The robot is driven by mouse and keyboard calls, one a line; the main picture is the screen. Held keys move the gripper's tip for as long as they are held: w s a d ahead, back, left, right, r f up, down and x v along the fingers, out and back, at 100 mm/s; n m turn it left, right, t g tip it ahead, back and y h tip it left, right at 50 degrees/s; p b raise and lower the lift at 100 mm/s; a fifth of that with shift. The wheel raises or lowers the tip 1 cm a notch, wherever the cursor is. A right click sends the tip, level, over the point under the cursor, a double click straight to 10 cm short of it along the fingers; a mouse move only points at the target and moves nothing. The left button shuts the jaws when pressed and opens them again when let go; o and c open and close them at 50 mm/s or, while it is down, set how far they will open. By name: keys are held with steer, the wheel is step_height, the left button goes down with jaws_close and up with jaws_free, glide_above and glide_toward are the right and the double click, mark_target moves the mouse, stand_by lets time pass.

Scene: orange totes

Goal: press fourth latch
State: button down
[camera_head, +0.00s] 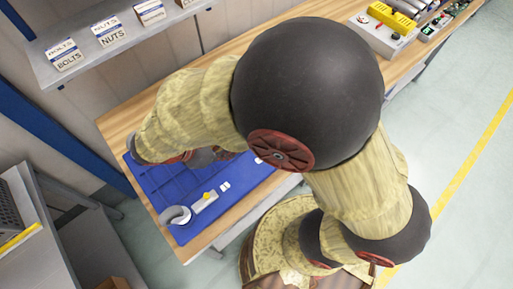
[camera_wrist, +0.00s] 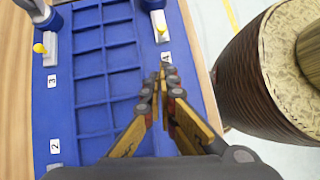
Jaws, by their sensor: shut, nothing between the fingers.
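A blue panel (camera_wrist: 105,118) lies on the wooden bench and is divided into shallow recesses. In the wrist view, a grey latch with a yellow knob (camera_wrist: 161,25) sits at the panel's upper right, beside a white label "4" (camera_wrist: 166,57). Another yellow-knobbed latch (camera_wrist: 46,49) sits at the upper left above label "3" (camera_wrist: 52,80). Label "2" (camera_wrist: 55,146) is lower left. My gripper (camera_wrist: 164,76) is shut and empty, its tips just below label 4 in the picture. In the head view a yellow-knobbed latch (camera_head: 205,202) shows at the panel's near end; my arm hides much of the panel.
The wooden bench (camera_head: 118,122) surrounds the panel. A grey shelf (camera_head: 100,55) with NUTS and BOLTS labels hangs above it at upper left. A control box (camera_head: 380,38) and other equipment stand on the bench at upper right. A grey rack (camera_head: 50,235) stands at lower left.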

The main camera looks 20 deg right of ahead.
steer(key=b+x, duration=0.2)
steer(key=x, duration=0.7)
steer(key=shift+d+f, duration=0.25)
steer(key=shift+f, duration=0.1)
steer(key=d, duration=0.1)
steer(key=d+f+b, duration=0.1)
steer(key=d, duration=0.1)
steer(key=shift+w+d, duration=0.1)
steer(key=shift+w, duration=0.1)
steer(key=shift+w+d, duration=0.1)
steer(key=shift+d, duration=0.35)
steer(key=shift+d, duration=0.1)
steer(key=shift+w+d+p, duration=0.2)
steer(key=shift+d, duration=0.3)
steer(key=shift+w+d+p, duration=0.15)
steer(key=shift+d, duration=0.3)
